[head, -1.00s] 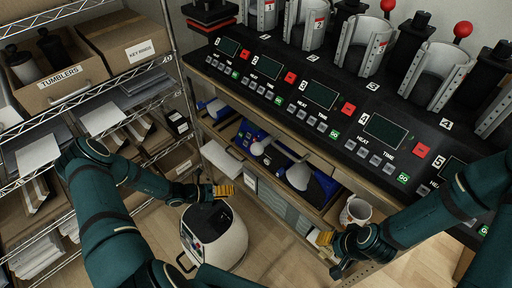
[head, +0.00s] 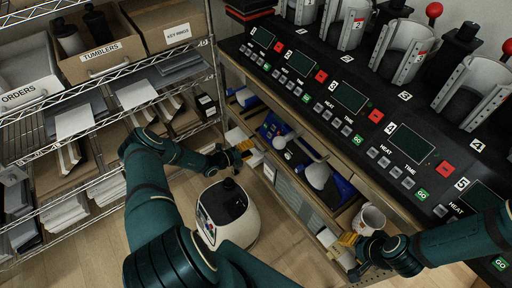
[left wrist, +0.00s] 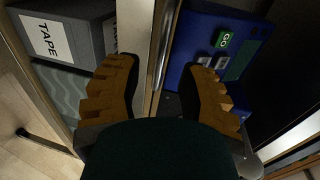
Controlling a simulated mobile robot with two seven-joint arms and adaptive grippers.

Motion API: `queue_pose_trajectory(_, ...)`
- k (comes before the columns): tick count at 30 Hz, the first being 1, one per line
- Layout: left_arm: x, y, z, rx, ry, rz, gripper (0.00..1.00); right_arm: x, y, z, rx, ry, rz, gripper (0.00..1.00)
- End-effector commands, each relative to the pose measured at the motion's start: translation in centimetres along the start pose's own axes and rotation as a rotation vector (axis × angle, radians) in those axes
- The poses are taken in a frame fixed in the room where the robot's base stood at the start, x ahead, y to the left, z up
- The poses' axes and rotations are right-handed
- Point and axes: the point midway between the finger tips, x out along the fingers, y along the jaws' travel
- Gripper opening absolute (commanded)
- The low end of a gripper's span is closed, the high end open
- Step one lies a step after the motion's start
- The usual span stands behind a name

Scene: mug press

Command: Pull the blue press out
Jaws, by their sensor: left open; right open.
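The blue press (head: 271,130) sits on the shelf under the long black press bench, with white rounded parts and a lever beside it. In the left wrist view its blue body (left wrist: 200,45) shows a green GO button and a dark display; its lower part is partly hidden by my finger. My left gripper (head: 246,149) is open at the front edge of that shelf, just left of the press. In the left wrist view my left gripper (left wrist: 160,92) has a pale upright shelf edge between its spread fingers. My right gripper (head: 347,243) is open and empty near the white mug.
A wire rack (head: 120,68) with boxes fills the left. A white rounded machine (head: 232,218) stands on the floor below my left arm. A box labelled TAPE (left wrist: 60,38) lies beside the shelf edge.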

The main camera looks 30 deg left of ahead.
Motion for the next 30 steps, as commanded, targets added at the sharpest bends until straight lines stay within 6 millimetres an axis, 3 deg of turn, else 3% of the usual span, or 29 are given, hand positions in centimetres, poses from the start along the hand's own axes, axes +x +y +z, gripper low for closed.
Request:
queue_pose_trajectory(7,3.0,0.1,-0.1,0.001,0.002,0.000,0.40,0.3,0.1,0.0,0.000,0.000,0.001,0.47)
queue_pose_trajectory(19,3.6,0.0,0.0,0.001,0.001,0.001,0.40,0.4,0.1,0.0,0.000,0.000,0.001,0.47)
queue_pose_trajectory(20,3.6,0.0,0.0,0.001,0.001,0.001,0.36,0.4,0.1,0.0,0.000,0.000,0.001,0.47)
queue_pose_trajectory(23,3.6,0.0,0.0,0.001,0.001,0.001,0.01,0.4,0.1,0.0,0.000,0.000,0.001,0.47)
queue_pose_trajectory(30,3.6,0.0,0.0,0.001,0.001,0.001,0.00,0.4,0.1,0.0,0.000,0.000,0.001,0.47)
